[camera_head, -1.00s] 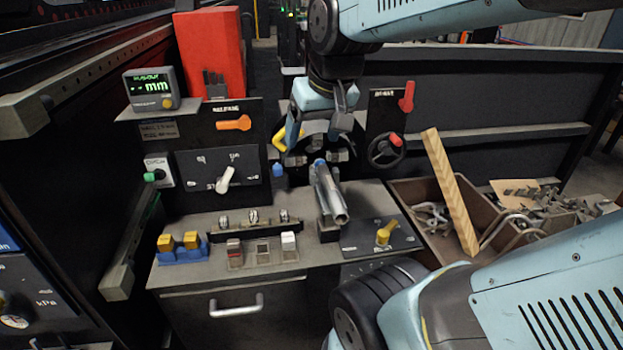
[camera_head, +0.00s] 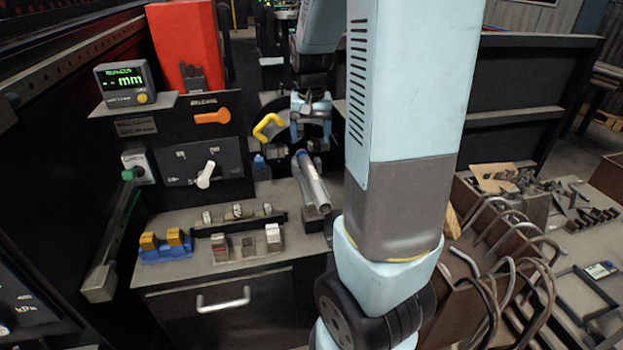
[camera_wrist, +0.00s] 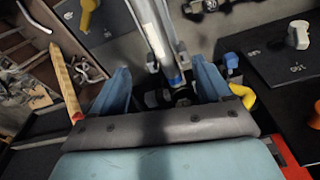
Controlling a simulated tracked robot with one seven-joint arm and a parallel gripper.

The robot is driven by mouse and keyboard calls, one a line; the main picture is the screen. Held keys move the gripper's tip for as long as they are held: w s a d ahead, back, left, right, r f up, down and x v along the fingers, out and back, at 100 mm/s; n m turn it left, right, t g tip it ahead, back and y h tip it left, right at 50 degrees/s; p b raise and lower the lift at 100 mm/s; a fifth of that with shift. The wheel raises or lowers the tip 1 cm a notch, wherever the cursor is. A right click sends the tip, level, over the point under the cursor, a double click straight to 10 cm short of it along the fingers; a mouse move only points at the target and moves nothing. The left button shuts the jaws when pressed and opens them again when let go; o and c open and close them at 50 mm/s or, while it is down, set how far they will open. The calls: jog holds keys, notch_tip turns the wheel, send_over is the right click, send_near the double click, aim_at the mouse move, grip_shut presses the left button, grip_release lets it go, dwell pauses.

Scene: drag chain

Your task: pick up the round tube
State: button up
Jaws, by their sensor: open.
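The round tube (camera_head: 313,184) is a grey metal cylinder lying tilted on the bench, its near end toward the front. In the wrist view the tube (camera_wrist: 153,27) runs from the top edge down between my fingers, with a blue band near its lower end. My gripper (camera_head: 311,127) is at the tube's far end, above the dark panel. In the wrist view my gripper (camera_wrist: 160,77) is open, one blue finger on each side of the tube, neither visibly touching it. My arm hides the bench to the right of the tube.
A yellow hooked handle (camera_head: 268,127) is close left of my gripper. A white-knobbed panel (camera_head: 205,175), clamps (camera_head: 238,212) and yellow-and-blue blocks (camera_head: 165,244) are left of the tube. Bent metal hooks (camera_head: 500,240) crowd the right side.

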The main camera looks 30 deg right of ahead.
jog(key=f, duration=0.1)
send_over(312, 173)
jog(key=f, duration=0.8)
jog(key=shift+s+a, duration=0.3)
jog(key=shift+s, duration=0.05)
jog(key=shift+w+d+f, duration=0.1)
jog(key=shift+w+f, duration=0.05)
jog(key=shift+f, duration=0.7)
jog(key=shift+w+d+f, duration=0.1)
jog(key=shift+f, duration=0.8)
jog(key=shift+w+d+f, duration=0.1)
jog(key=shift+w+f, duration=0.05)
jog(key=shift+f, duration=0.7)
grip_shut()
